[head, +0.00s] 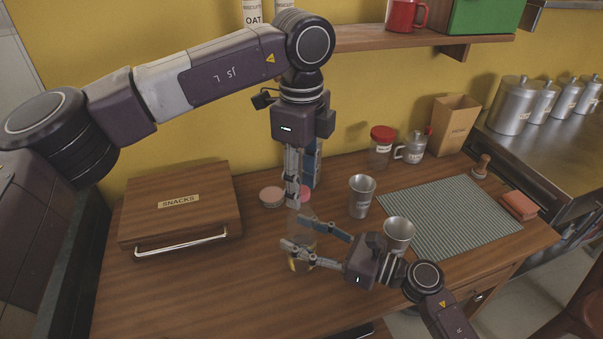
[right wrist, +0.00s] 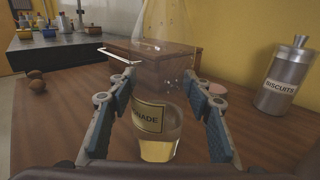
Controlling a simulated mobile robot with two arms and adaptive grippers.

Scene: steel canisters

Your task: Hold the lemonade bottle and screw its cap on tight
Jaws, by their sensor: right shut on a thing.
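The lemonade bottle (head: 302,262) stands on the wooden counter, clear, with yellow liquid low inside. In the right wrist view the bottle (right wrist: 157,130) shows its label and a neck narrowing upward out of the picture. My right gripper (head: 297,232) is shut on the bottle, with a finger on either side; the fingers also show in the right wrist view (right wrist: 160,95). My left gripper (head: 300,200) points straight down above the bottle's neck.
A snacks box (head: 180,205) sits left and a pinkish-lidded tin (head: 271,196) behind the bottle. Two steel cups (head: 361,195) (head: 398,235) stand close on the right, beside a striped mat (head: 450,215). A red-lidded jar (head: 381,150) is at the back. The front left counter is clear.

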